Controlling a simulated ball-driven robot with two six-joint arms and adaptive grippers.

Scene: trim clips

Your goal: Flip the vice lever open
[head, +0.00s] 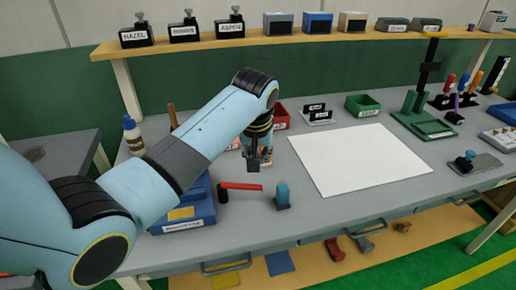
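A red lever (242,186) points right, roughly level, from a small dark piece (222,193) next to a blue block (193,213) with a label on its front. I take this for the vice lever, though the vice itself is hard to make out. A small blue upright piece on a dark foot (282,195) stands just right of the lever's end. My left gripper (254,165) points down above the bench, behind the red lever and apart from it in the picture. Its fingers are too small and dark to tell whether they are open. My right gripper is not in view.
A white sheet (360,158) covers the bench's middle. Red (281,117) and green (362,105) bins stand at the back. A green stand (423,124) and a blue-knobbed plate (477,163) are at right. A bottle (133,135) stands at left. A shelf (270,41) runs above.

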